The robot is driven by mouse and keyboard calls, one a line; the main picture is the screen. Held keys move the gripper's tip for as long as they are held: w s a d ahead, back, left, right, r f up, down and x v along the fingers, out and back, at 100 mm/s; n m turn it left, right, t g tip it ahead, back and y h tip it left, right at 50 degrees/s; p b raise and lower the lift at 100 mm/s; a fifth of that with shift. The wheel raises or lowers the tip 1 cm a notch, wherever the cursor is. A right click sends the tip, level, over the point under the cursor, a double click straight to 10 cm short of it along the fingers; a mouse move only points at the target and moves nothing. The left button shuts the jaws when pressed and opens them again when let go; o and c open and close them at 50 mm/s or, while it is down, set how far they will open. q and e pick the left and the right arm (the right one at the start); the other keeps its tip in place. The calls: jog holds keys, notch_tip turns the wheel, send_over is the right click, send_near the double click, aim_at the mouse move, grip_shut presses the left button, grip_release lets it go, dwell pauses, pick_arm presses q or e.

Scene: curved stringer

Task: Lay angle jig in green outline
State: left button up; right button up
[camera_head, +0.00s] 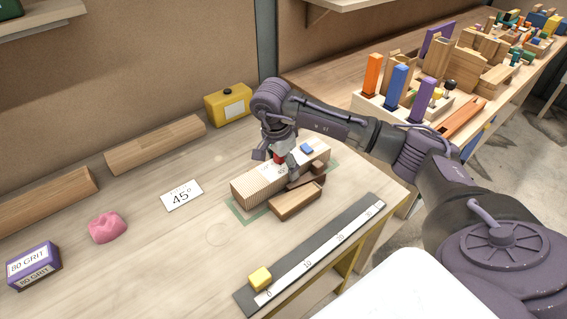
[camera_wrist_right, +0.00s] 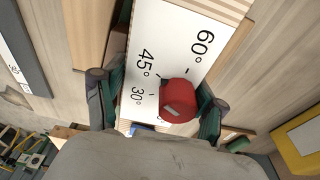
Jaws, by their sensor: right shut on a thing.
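The angle jig (camera_head: 258,183) is a long pale wooden block with a white top. In the right wrist view the jig (camera_wrist_right: 170,50) shows 60°, 45° and 30° marks and a red knob (camera_wrist_right: 179,100). My right gripper (camera_head: 278,158) is shut on the jig, with one finger on each long side; both fingers show in the right wrist view (camera_wrist_right: 155,100). The green outline (camera_head: 238,214) shows on the table around and under the jig, partly hidden by it. I cannot tell whether the jig touches the table. My left gripper is not in view.
A brown wooden piece (camera_head: 295,203) lies close along the jig's front side. A dark ruler strip (camera_head: 325,247) with a yellow block (camera_head: 260,278) lies near the front edge. A 45° card (camera_head: 181,196), pink lump (camera_head: 107,227) and yellow box (camera_head: 228,104) stand around.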

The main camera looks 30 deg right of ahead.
jog(key=shift+f, duration=0.1)
jog(key=shift+s+a+f+b, duration=0.1)
jog(key=shift+s+f+b, duration=0.05)
jog(key=shift+f+b, duration=0.4)
jog(key=o, duration=1.3)
jog(key=shift+s, duration=0.1)
jog(key=o, duration=0.4)
jog(key=shift+f, duration=0.15)
jog(key=shift+c, duration=0.2)
jog(key=shift+w, duration=0.2)
jog(key=shift+r, duration=0.25)
